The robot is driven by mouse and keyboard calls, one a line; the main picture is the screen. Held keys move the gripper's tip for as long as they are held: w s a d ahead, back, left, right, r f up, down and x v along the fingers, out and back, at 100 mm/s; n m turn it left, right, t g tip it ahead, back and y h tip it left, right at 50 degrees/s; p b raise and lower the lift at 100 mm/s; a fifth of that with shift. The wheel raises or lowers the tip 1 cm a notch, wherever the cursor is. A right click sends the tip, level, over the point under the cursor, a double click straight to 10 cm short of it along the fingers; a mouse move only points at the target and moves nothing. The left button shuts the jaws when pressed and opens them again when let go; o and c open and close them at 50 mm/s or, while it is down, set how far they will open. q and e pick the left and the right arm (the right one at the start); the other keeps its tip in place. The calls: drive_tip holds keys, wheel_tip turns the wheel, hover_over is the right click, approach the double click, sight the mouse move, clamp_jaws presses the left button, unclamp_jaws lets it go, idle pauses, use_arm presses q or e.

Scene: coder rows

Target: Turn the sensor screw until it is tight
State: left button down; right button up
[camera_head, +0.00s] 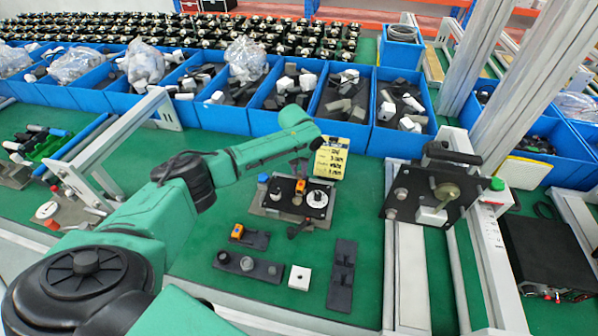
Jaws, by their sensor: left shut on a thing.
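My left arm comes in from the left, and its gripper (299,168) points down over a fixture. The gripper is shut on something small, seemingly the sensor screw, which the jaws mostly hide. Just below the jaws is an orange sensor part (300,186) on a black fixture plate (277,203). The plate also carries a white round dial (317,198) and a blue knob (263,178). How deep the screw sits cannot be told. My right gripper is not in view.
Blue bins (280,93) of grey and white parts stand behind. A yellow label card (331,158) stands close behind the fixture. In front lie black brackets (341,275) and a white block (299,278). A second fixture (434,192) stands at right.

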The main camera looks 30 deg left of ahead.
use_arm(q)
drive_tip(key=shift+w+m, duration=0.1)
drive_tip(key=shift+m, duration=0.9)
drive_tip(key=c, duration=0.9)
unclamp_jaws()
drive_tip(key=shift+c, duration=0.2)
drive_tip(key=shift+o, duration=0.5)
drive_tip(key=shift+d, duration=0.1)
wheel_tip(320, 180, up, 5)
drive_tip(key=p, duration=0.4)
drive_tip(key=shift+r, duration=0.1)
